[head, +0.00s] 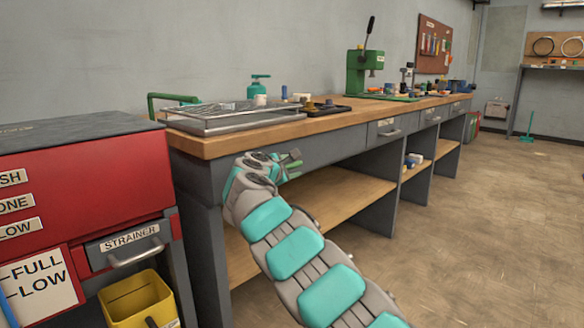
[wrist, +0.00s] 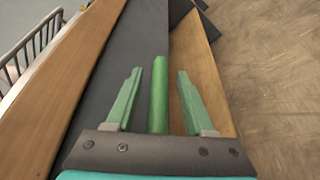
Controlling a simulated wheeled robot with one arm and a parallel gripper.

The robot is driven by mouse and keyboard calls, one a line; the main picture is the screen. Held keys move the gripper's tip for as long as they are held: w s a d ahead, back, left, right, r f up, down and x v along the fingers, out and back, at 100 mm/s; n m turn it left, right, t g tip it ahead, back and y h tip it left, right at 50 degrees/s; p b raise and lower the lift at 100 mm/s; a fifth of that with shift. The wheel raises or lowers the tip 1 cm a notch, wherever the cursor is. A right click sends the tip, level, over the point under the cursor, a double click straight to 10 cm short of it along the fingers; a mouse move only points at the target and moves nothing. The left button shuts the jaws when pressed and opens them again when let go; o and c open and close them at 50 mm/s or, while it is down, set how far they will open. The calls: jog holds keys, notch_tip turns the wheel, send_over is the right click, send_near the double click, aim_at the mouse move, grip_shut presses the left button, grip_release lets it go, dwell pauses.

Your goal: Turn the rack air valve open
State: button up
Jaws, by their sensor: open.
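My gripper (head: 292,163) is open in front of the near end of the workbench, close to its grey front and below the top edge. In the wrist view my gripper (wrist: 159,74) shows two green fingers spread apart. A green rod (wrist: 158,105) shows between the fingers, clear of both; I cannot tell whether it is part of the gripper or a separate thing. No part is plainly recognizable as the rack air valve. A bent green bar (head: 172,97) stands at the bench's left end behind a wire rack in a metal tray (head: 240,121).
The wooden workbench (head: 345,121) has an open lower shelf (head: 330,194). A red cabinet (head: 85,180) with a strainer drawer (head: 128,247) and a yellow bin (head: 140,299) stand at the left. A green press (head: 362,72) is farther along the bench. The floor at right is clear.

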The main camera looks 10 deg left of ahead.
grip_shut()
dwell(0.4)
dwell(1.0)
